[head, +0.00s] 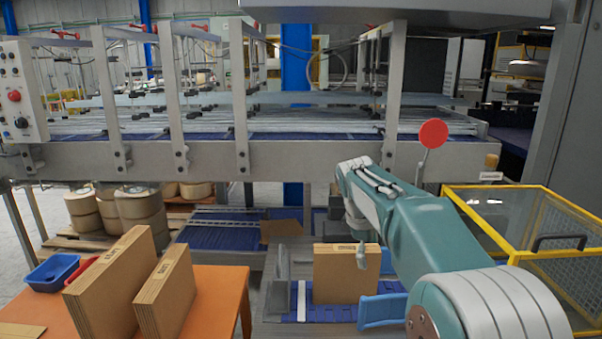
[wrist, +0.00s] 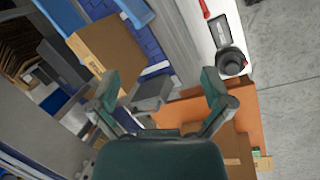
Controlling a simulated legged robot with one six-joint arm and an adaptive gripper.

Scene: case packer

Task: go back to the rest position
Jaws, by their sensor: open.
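My gripper (wrist: 160,88) is open, with its two fingers spread wide and nothing between them in the wrist view. In the head view my teal arm reaches in from the lower right, and the gripper (head: 360,250) points down in front of a brown carton (head: 333,280). The carton stands upright on the blue conveyor (head: 300,310). In the wrist view the carton (wrist: 108,42) lies beyond the left finger; whether they touch cannot be told.
An orange table (head: 215,290) at left holds two upright flat cartons (head: 112,280), a blue bin (head: 52,270) and a red one. A yellow-framed mesh guard (head: 480,215) stands at right. A machine beam (head: 290,158) crosses behind, with a red disc (head: 433,133) near my arm.

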